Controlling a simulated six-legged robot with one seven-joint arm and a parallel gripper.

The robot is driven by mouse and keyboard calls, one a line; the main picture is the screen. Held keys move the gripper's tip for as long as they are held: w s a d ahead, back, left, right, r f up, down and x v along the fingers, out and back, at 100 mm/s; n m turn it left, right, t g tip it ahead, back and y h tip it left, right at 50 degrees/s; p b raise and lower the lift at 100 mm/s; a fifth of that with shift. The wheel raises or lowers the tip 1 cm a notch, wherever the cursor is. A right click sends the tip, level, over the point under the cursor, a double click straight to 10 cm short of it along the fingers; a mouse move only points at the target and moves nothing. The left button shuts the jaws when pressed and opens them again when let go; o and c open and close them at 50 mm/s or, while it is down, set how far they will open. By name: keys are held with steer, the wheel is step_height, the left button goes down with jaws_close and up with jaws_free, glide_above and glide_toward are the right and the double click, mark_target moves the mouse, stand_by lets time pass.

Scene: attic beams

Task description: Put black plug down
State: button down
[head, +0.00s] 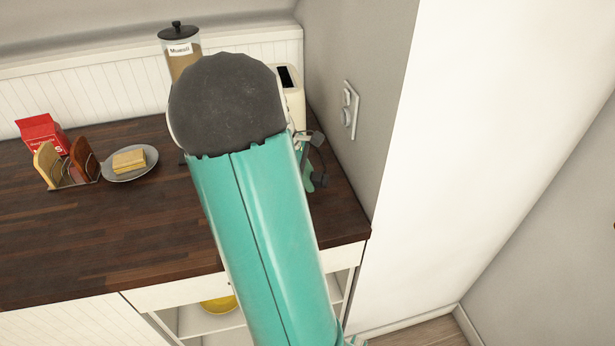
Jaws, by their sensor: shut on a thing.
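My teal arm with its dark grey rounded joint fills the middle of the head view and covers much of the counter's right end. My gripper (316,160) shows only in part, just right of the arm, over the counter's right end near the wall. It is shut on the black plug, but the plug is too small and too covered to make out apart from the dark gripper parts. A double wall socket (350,104) is on the grey wall to the right of the gripper, with a gap between them.
The dark wooden counter (110,235) is clear at front left. A cream toaster (293,98) stands partly behind my arm, beside a muesli jar (182,52). A plate (143,167) with bread, a toast rack (72,183) and a red carton (42,132) stand left.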

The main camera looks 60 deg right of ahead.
steer(key=shift+w+f, duration=0.25)
steer(key=shift+f, duration=0.15)
steer(key=shift+s+f, duration=0.1)
steer(key=shift+f, duration=0.1)
steer(key=shift+a+f, duration=0.1)
steer(key=shift+f, duration=0.05)
steer(key=c, duration=1.1)
jaws_free()
steer(key=shift+o, duration=0.2)
